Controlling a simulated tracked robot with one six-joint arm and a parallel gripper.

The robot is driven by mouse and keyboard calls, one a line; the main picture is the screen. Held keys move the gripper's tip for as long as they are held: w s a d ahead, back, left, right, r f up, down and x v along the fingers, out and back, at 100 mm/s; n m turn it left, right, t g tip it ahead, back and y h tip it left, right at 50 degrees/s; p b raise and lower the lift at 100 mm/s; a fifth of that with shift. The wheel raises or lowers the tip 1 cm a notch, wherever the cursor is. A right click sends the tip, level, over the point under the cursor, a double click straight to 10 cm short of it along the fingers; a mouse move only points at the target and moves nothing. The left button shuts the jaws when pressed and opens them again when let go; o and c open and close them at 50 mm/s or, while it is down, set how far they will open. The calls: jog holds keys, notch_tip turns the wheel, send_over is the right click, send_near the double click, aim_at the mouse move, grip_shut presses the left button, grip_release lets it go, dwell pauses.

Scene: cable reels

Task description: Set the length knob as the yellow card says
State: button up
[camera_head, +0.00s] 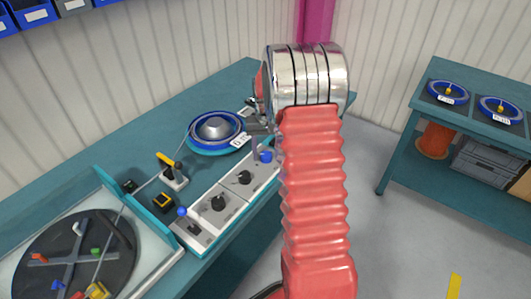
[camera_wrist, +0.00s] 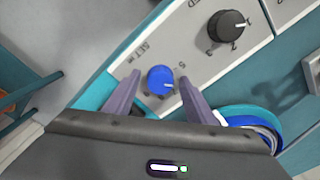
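The blue knob (camera_head: 266,156) sits at the far end of the light grey control panel (camera_head: 196,235), just below my gripper (camera_head: 259,138). In the wrist view the blue knob (camera_wrist: 161,79) has a white pointer mark aimed roughly right and slightly down. "SET m" and a 5 are printed near it. My gripper (camera_wrist: 159,77) is open, one finger on each side of this knob in that view, with gaps showing on both sides. I cannot tell how far the fingertips are above the panel. I cannot make out a yellow card in either view.
A black knob (camera_wrist: 227,25) is beside the blue one, and another black knob (camera_head: 218,203) is nearer. A blue-rimmed reel (camera_head: 217,130) lies behind the panel. A yellow-handled lever (camera_head: 172,172) and a turntable (camera_head: 75,258) are at left. A second bench (camera_head: 425,104) stands right.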

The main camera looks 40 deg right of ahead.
aim_at(266, 153)
notch_tip(266, 153, up, 14)
jog(key=shift+f, duration=0.15)
dwell(0.7)
dwell(0.5)
jog(key=s+a+r+n+t, duration=0.2)
jog(key=s+a+r+n, duration=0.1)
jog(key=s+a, duration=0.9)
jog(key=s+a+r+n+t, duration=0.3)
jog(key=s+a+r, duration=0.1)
jog(key=s+a, duration=0.9)
jog(key=shift+s+a+r+t, duration=0.2)
jog(key=shift+a+r+t, duration=0.15)
jog(key=shift+a, duration=0.55)
